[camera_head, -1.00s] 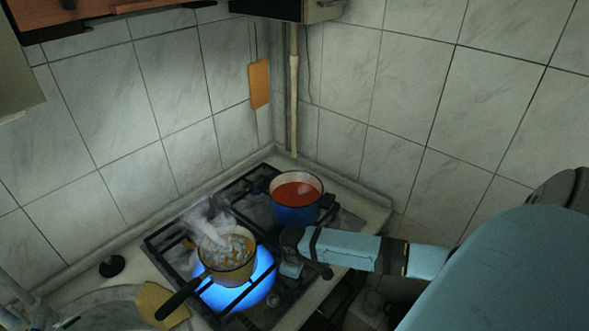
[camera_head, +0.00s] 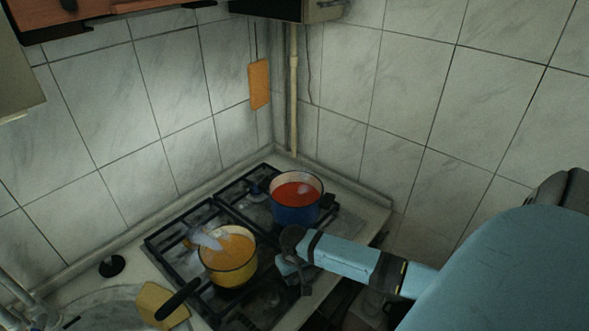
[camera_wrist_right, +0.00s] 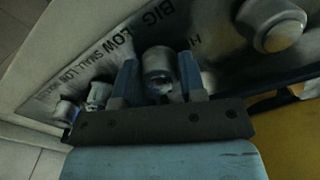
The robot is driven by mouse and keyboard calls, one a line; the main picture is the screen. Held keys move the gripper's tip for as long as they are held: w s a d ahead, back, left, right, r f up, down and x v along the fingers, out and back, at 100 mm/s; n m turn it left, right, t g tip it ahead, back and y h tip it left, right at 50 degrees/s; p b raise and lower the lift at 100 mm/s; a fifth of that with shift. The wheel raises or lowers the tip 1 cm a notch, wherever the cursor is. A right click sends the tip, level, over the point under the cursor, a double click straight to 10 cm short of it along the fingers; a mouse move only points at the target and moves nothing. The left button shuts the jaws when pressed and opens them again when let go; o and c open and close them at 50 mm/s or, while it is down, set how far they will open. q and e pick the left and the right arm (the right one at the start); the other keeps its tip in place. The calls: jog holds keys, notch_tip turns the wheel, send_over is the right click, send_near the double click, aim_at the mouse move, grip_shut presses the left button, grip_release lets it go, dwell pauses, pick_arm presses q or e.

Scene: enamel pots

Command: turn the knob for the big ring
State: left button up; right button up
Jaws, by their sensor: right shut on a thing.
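My right gripper (camera_head: 292,266) reaches in from the right to the front edge of the hob (camera_head: 150,240). In the right wrist view its two blue fingers (camera_wrist_right: 158,82) are shut on a round grey knob (camera_wrist_right: 158,60), one on each side. The panel (camera_wrist_right: 105,55) behind carries printed words, among them "BIG", "LOW" and "SMALL". A yellow pot (camera_head: 230,278) with orange contents stands on the near burner, and no blue flame shows under it. A blue pot (camera_head: 294,215) with red contents stands at the back right. My left gripper is not in view.
Another large knob (camera_wrist_right: 280,32) is at the upper right of the wrist view, and smaller ones (camera_wrist_right: 68,110) are at the left. An orange board (camera_head: 259,84) hangs on the tiled wall.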

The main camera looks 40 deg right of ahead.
dwell(0.3)
jog(key=o, duration=0.9)
jog(key=shift+o, duration=0.2)
jog(key=shift+r, duration=0.1)
notch_tip(320, 180, up, 14)
jog(key=b, duration=0.1)
jog(key=shift+f, duration=0.2)
